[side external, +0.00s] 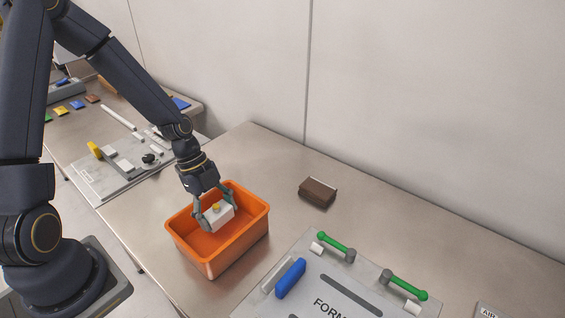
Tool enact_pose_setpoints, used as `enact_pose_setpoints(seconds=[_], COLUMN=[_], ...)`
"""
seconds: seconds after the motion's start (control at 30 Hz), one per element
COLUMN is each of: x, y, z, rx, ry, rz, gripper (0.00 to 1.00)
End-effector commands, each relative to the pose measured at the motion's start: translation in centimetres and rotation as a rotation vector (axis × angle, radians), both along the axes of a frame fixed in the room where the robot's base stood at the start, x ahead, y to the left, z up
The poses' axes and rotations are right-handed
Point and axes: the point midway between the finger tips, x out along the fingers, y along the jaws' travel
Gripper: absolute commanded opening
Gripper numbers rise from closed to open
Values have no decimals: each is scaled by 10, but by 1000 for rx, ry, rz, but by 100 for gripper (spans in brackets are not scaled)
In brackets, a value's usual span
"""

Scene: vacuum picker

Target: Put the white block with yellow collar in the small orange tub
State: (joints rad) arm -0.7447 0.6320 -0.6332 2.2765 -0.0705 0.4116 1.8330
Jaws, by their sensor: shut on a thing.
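The small orange tub (237,247) stands on the metal table in front of my arm. The white block with yellow collar (220,216) is between the fingers of my gripper (218,213), which is shut on it. The block is within the tub's outline in this view, below the level of the far rim. I cannot tell whether it touches the tub floor.
A brown block (318,193) lies right of the tub. A grey fixture plate (325,291) with green handles and a blue bar (290,278) is at the front right. Another plate with parts (100,178) lies at the left. The table behind the tub is clear.

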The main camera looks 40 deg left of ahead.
Motion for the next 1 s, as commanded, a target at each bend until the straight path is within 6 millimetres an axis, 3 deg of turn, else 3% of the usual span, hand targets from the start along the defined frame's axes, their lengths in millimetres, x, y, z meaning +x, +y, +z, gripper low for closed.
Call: enact_pose_setpoints(seconds=[0.1,0.43,0.83,0.87,1.0], x=[-1,-1,0,0,0], y=[-1,-1,0,0,0], z=[-20,-62,-67,-67,-67], rx=[-2,-1,1,1,1], ry=[4,3,0,0,0], rz=[-1,0,1,0,0], gripper=[35,35,35,73,88])
